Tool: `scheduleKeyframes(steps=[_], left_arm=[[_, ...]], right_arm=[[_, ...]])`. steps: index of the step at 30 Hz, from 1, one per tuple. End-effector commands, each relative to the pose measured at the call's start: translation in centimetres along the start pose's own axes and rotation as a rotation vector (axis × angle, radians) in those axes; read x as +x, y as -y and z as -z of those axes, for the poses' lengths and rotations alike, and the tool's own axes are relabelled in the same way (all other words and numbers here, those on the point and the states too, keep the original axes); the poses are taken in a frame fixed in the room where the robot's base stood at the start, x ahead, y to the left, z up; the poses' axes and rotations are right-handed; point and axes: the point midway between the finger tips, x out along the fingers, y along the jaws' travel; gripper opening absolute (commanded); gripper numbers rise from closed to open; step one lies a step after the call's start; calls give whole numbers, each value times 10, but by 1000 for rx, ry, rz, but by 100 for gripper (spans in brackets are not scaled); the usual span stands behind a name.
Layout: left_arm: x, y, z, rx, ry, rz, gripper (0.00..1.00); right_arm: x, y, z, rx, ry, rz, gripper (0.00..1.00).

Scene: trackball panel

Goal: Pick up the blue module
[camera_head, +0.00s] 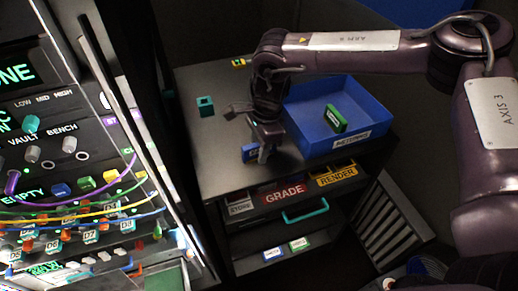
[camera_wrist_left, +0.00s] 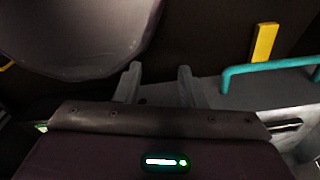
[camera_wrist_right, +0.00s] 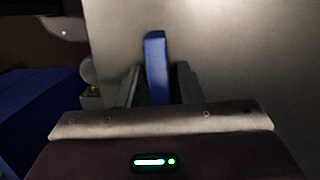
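The blue module (camera_head: 248,153) sits on the grey cart top (camera_head: 222,135), near its front edge and left of the blue bin. My right gripper (camera_head: 262,152) points down at it and partly hides it. In the right wrist view the blue module (camera_wrist_right: 156,65) stands between the two fingers (camera_wrist_right: 158,85). A narrow gap shows on its right side, so the fingers look open around it. My left gripper (camera_wrist_left: 160,85) is open and empty in the left wrist view. It is not seen in the head view.
A blue bin (camera_head: 366,131) on the cart holds a green module (camera_head: 335,118). A teal block (camera_head: 205,106) stands at the cart's left. Below are labelled modules, such as a red GRADE one (camera_head: 284,192), and a teal handle (camera_head: 306,211). A cabled panel (camera_head: 75,150) fills the left.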

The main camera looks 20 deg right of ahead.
Motion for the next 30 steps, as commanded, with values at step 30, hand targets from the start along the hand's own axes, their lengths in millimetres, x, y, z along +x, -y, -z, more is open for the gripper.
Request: scheduleKeyframes(steps=[30], left_arm=[[21, 0, 0, -1, -3, 0, 36]], right_arm=[[-81, 2, -13, -1, 1, 8, 0]])
